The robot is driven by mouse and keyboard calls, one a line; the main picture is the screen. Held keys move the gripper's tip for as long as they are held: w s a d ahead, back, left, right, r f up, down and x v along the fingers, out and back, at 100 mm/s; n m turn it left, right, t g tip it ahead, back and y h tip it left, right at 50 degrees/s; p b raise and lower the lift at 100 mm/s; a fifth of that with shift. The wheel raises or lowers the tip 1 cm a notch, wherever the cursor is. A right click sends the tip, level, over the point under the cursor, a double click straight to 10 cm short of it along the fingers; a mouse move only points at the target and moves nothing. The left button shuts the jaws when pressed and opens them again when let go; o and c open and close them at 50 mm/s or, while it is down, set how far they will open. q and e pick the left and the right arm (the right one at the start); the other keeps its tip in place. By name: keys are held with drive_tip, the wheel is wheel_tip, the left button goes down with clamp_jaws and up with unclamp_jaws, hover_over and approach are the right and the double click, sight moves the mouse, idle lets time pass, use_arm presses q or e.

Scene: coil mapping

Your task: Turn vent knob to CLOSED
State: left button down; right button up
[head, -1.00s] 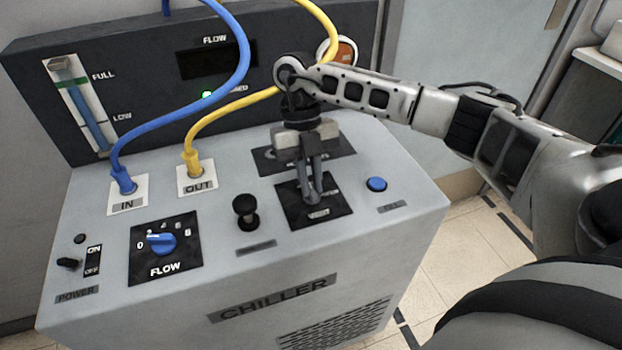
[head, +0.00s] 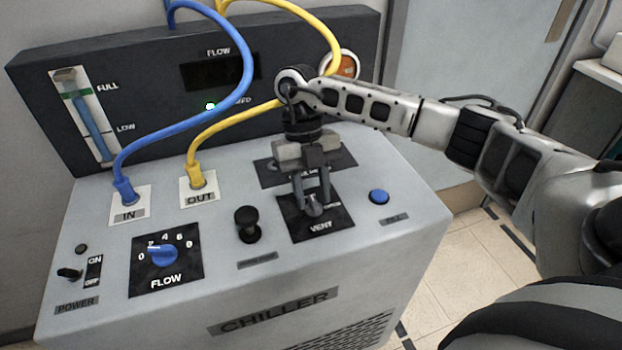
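The black VENT plate (head: 321,228) lies on the right part of the chiller's top panel. The vent knob (head: 313,209) shows as a small grey piece at the middle of the plate, mostly hidden by my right gripper. My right gripper (head: 312,203) points down at the plate, with its two fingers on either side of the knob. I cannot tell whether the fingers press on it. The plate's position labels are largely covered, so the knob's setting cannot be read. My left gripper is not in view.
The chiller (head: 420,225) carries a blue button (head: 379,197) right of the vent plate and a black knob (head: 247,224) left of it. A blue FLOW knob (head: 162,254) sits farther left. Blue (head: 150,153) and yellow (head: 232,119) hoses arch over the panel near my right arm.

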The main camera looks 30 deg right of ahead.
use_arm(q)
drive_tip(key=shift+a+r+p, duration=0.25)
drive_tip(key=shift+p, duration=0.7)
use_arm(e)
drive_tip(key=v, duration=1.6)
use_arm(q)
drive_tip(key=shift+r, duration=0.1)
use_arm(e)
drive_tip(key=shift+w+f, duration=0.1)
